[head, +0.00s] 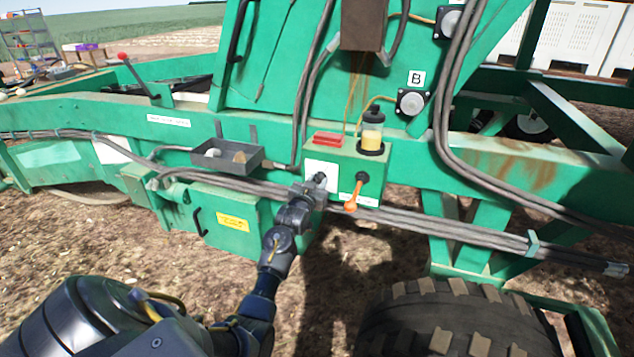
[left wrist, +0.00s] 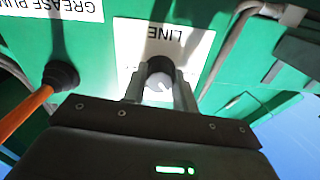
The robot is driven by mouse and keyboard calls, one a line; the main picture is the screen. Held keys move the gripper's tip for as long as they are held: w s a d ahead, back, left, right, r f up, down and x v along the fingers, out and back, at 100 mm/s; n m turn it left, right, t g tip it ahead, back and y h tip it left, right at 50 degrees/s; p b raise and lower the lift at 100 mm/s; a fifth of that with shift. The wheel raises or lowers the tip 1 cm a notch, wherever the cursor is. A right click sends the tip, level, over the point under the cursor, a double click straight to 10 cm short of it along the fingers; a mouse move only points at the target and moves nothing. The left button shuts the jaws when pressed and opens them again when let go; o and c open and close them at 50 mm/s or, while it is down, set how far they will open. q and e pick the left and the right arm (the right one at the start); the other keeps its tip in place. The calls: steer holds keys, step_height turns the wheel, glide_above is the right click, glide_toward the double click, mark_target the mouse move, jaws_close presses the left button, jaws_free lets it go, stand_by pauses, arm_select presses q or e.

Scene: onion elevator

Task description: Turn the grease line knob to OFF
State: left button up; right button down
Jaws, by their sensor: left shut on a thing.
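The grease line knob (left wrist: 158,84) is a round knob with a dark rim and a pale face, on a white plate marked "LINE" (left wrist: 160,40) in the left wrist view. My left gripper (left wrist: 160,95) is shut on the knob, one finger on each side. In the head view my left gripper (head: 314,188) reaches the white plate (head: 322,172) on the front of the green grease box (head: 345,165) and hides most of the knob. The knob's pointer and the OFF mark cannot be made out. My right gripper is not in view.
An orange-handled lever (head: 352,203) hangs right of the plate, close to my gripper. A grease jar (head: 372,135) and a red block (head: 328,139) stand on top of the box. A grey tray (head: 227,157) is to the left. Grey hoses (head: 430,228) run just below.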

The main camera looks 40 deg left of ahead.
arm_select(q)
steer(key=n+p, duration=0.1)
steer(key=n, duration=0.4)
steer(key=shift+n, duration=0.3)
steer(key=n+p, duration=0.1)
steer(key=n, duration=0.2)
steer(key=shift+n, duration=0.7)
steer(key=o, duration=1)
steer(key=shift+s+d, duration=0.1)
